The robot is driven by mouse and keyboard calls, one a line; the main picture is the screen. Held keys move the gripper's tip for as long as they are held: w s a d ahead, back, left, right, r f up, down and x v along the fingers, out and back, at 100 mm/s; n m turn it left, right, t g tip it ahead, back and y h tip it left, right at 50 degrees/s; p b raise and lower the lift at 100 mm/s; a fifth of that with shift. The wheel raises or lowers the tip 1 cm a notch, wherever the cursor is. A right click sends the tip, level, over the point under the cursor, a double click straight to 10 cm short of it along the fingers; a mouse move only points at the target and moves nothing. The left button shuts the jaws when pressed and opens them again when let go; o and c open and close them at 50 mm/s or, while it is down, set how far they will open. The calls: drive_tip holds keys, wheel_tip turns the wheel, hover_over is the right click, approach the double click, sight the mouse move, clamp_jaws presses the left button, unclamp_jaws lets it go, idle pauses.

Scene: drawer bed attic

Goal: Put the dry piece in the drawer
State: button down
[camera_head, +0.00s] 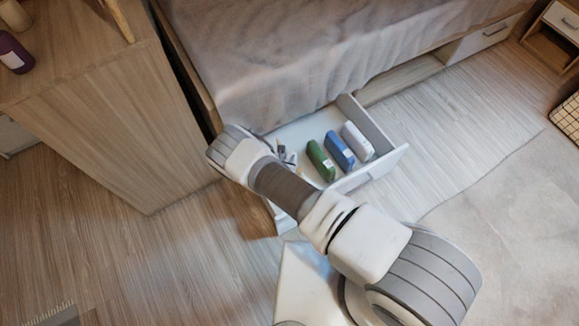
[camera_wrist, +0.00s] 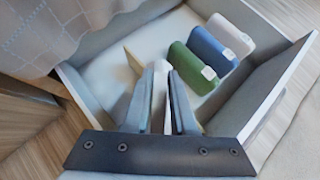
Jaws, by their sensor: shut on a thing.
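The open drawer (camera_head: 383,166) is pulled out from under the bed; its light front panel also shows in the wrist view (camera_wrist: 272,90). My gripper (camera_wrist: 160,72) is over the drawer's left part, pointing down into it. Its two grey fingers are shut on a thin pale piece (camera_wrist: 160,88), standing on edge between them. A tan strip (camera_wrist: 133,62) shows beside the fingers; I cannot tell whether it belongs to the held piece. In the head view my gripper (camera_head: 287,156) is small and partly hidden by my arm. Whether the piece touches the drawer floor is unclear.
In the drawer, a green item (camera_head: 320,160), a blue item (camera_head: 340,150) and a white item (camera_head: 358,141) stand in a row right of my gripper. The bed (camera_head: 300,50) overhangs the drawer's back. A wooden cabinet (camera_head: 110,120) stands at left.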

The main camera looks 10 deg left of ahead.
wheel_tip(320, 180, down, 13)
drive_tip(key=b, duration=1.1)
drive_tip(key=shift+w+r, duration=0.2)
drive_tip(key=shift+f, duration=0.55)
drive_tip(key=c, duration=0.7)
unclamp_jaws()
drive_tip(key=shift+o, duration=0.2)
drive_tip(key=p+v, duration=0.7)
drive_tip(key=v, duration=1)
drive_tip(key=shift+r+p, duration=0.3)
